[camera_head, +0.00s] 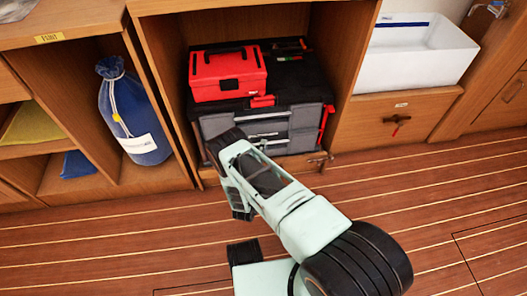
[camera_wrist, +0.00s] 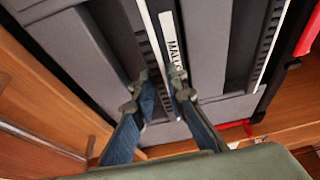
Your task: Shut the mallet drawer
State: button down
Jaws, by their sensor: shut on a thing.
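The grey tool chest (camera_head: 304,118) with its drawers stands in a wooden cabinet bay. In the wrist view a grey drawer front with a pale edge strip (camera_wrist: 148,25) carries a white label (camera_wrist: 171,32) whose visible letters begin "MALL", so this is the mallet drawer. My gripper (camera_wrist: 160,88) has one finger on each side of this strip and is shut on the drawer's handle edge. In the head view my gripper (camera_head: 226,142) is at the chest's left front, and my wrist hides part of the drawers. How far the drawer stands out is unclear.
A red toolbox (camera_head: 228,75) sits on top of the chest. A blue bag (camera_head: 132,112) stands in the left bay. A white bin (camera_head: 415,52) sits above a wooden drawer (camera_head: 392,117) at right. The plank floor (camera_head: 110,245) in front is clear.

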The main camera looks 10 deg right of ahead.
jog(key=shift+w, duration=1.25)
jog(key=c, duration=1.9)
grip_release()
jog(key=shift+c, duration=0.2)
jog(key=shift+s, duration=0.1)
jog(key=v, duration=0.7)
jog(key=shift+s, duration=0.15)
jog(key=shift+a, duration=0.15)
